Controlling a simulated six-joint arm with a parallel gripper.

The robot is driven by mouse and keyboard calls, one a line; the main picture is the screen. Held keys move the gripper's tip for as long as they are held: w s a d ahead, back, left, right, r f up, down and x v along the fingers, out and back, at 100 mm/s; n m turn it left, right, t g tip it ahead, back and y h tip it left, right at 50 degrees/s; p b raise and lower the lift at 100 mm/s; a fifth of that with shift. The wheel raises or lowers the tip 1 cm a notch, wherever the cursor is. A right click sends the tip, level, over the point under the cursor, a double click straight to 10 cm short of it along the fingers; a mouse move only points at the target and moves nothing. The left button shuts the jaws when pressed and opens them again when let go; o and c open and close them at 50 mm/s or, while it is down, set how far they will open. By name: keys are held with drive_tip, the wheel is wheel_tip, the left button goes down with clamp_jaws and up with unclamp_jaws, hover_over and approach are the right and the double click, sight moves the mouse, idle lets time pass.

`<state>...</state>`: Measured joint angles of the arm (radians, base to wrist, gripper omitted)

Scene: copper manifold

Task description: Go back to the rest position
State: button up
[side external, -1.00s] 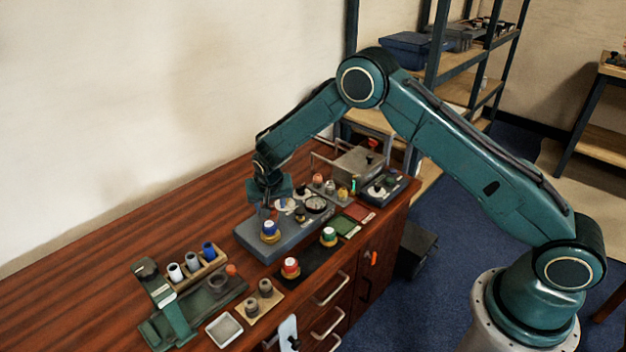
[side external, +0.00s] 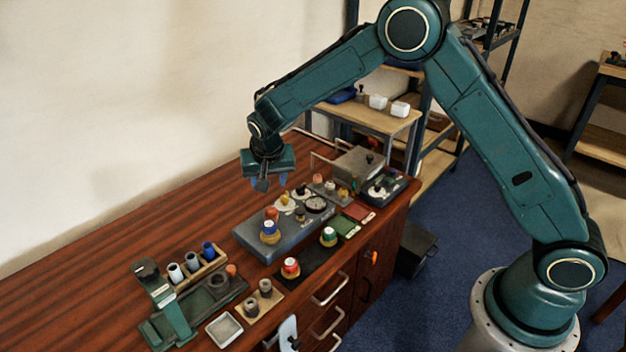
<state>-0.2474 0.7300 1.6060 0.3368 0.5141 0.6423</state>
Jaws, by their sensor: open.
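My gripper (side external: 262,184) is open and empty in the side external view. It hangs above the back left part of the grey manifold block (side external: 262,243), clear of the parts below it. On the block stand a blue-and-white capped fitting with a brass base (side external: 269,232), an orange-topped piece (side external: 271,213) behind it, a yellow-topped piece (side external: 284,198) and round gauges (side external: 316,204). The exact gap between my fingertips is too small to make out.
A rack of white and blue cylinders (side external: 193,264), a green press (side external: 166,305) and a white tray (side external: 224,329) stand at the front left. Red-topped (side external: 290,267) and green-topped (side external: 328,236) fittings stand in front of the block. The wooden bench (side external: 110,235) is clear at the back left.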

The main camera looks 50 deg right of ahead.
drive_tip(key=shift+s+r, duration=0.1)
drive_tip(key=shift+r, duration=0.05)
drive_tip(key=s+d+r+n+y, duration=0.1)
drive_tip(key=s+d+r+n, duration=0.1)
drive_tip(key=s+r, duration=0.65)
drive_tip(key=s+d+r+n+y, duration=0.1)
drive_tip(key=s+d+r, duration=0.2)
drive_tip(key=s+r, duration=0.6)
drive_tip(key=s+d+r+n+t, duration=0.1)
drive_tip(key=s+r+n, duration=0.2)
drive_tip(key=s, duration=1.7)
drive_tip(key=shift+s+n+t+y, duration=0.3)
drive_tip(key=shift+s+n+t, duration=0.1)
drive_tip(key=shift+n, duration=0.1)
drive_tip(key=shift+d, duration=0.1)
drive_tip(key=shift+c, duration=0.2)
